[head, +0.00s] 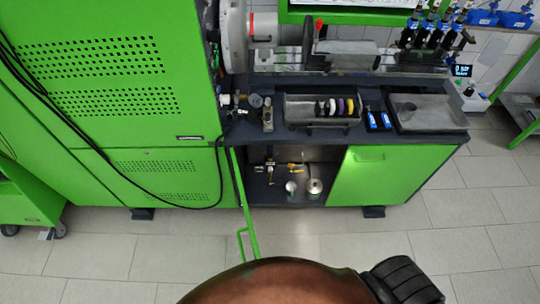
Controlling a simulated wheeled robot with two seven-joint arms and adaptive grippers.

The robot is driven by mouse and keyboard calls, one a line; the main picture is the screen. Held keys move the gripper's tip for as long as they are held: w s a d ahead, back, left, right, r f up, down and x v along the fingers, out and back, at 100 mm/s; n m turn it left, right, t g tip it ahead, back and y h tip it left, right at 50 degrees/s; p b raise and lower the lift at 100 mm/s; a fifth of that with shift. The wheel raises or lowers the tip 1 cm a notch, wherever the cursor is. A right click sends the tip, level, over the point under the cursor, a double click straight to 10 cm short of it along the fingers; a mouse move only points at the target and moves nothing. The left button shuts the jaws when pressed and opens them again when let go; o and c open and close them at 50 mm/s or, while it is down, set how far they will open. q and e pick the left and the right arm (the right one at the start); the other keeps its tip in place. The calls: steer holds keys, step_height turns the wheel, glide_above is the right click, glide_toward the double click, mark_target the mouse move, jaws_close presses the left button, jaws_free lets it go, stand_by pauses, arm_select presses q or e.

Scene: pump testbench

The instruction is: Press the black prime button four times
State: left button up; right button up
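Neither of my grippers is in the head view. I cannot make out a black prime button for certain. A small dark display (461,70) with light digits stands at the right end of the bench, above a white unit (474,100). Any button on that unit is too small to tell.
The green testbench has a dark worktop (376,137) with a parts tray (319,122), a grey metal tray (428,121) and blue items (378,121). An open green door (242,195) juts toward me. Tiled floor (470,215) is clear at the right front.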

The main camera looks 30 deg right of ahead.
stand_by(0.3)
stand_by(1.2)
arm_select(q)
jaws_close()
stand_by(1.5)
